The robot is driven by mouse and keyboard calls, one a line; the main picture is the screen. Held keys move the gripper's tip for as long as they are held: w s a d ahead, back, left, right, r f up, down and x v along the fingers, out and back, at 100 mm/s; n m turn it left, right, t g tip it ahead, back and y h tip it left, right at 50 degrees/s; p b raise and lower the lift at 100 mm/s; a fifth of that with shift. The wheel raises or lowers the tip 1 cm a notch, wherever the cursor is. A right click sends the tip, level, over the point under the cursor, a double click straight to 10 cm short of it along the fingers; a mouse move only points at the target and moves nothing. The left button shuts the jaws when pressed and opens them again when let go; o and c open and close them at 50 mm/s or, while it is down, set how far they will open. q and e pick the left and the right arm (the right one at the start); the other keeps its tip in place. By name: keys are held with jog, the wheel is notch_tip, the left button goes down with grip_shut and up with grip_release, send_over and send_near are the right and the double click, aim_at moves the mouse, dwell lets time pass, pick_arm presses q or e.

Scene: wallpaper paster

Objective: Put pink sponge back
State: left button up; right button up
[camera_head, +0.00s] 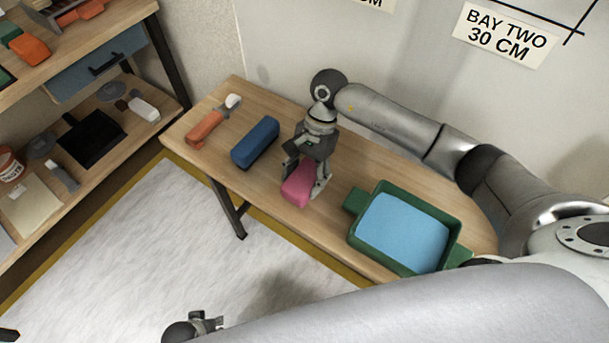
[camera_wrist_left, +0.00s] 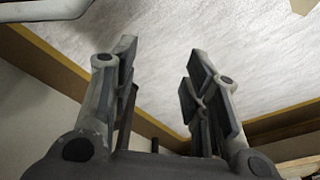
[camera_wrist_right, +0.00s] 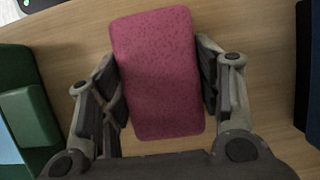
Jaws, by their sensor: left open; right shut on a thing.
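The pink sponge (camera_head: 297,186) is a rounded block at the front edge of the wooden table, between the blue block and the green tray. My right gripper (camera_head: 307,180) points down and is shut on it. In the right wrist view the sponge (camera_wrist_right: 157,75) sits between both fingers (camera_wrist_right: 160,95), with the table top behind it. I cannot tell whether it touches the table. My left gripper (camera_head: 208,322) is low over the floor, away from the table. In the left wrist view it (camera_wrist_left: 160,75) is open and empty.
On the table (camera_head: 225,165) lie a blue block (camera_head: 255,142), an orange-handled tool (camera_head: 208,125) and a green tray (camera_head: 354,238) with light blue inside. A shelf unit (camera_head: 150,60) with tools stands at the left. A wall (camera_head: 400,70) rises behind the table.

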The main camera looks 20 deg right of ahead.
jog(key=o, duration=1.1)
jog(key=shift+c, duration=0.2)
pick_arm(q)
jog(key=shift+w+r, duration=0.3)
jog(key=shift+r, duration=0.15)
jog(key=shift+s, duration=0.1)
pick_arm(e)
jog(key=shift+w+d+r+p, duration=0.2)
jog(key=shift+w+r+p, duration=0.1)
jog(key=shift+r, duration=0.15)
jog(key=v, duration=0.8)
jog(key=shift+w+d+f, duration=0.1)
jog(key=shift+w+d, duration=0.2)
jog(key=shift+w, duration=0.1)
jog(key=shift+w+d+r, duration=0.1)
jog(key=shift+d+r, duration=0.1)
jog(key=shift+r, duration=0.4)
pick_arm(q)
jog(key=shift+s+f, duration=0.25)
jog(key=shift+f, duration=0.25)
jog(key=shift+s+f, duration=0.2)
jog(key=shift+f, duration=0.25)
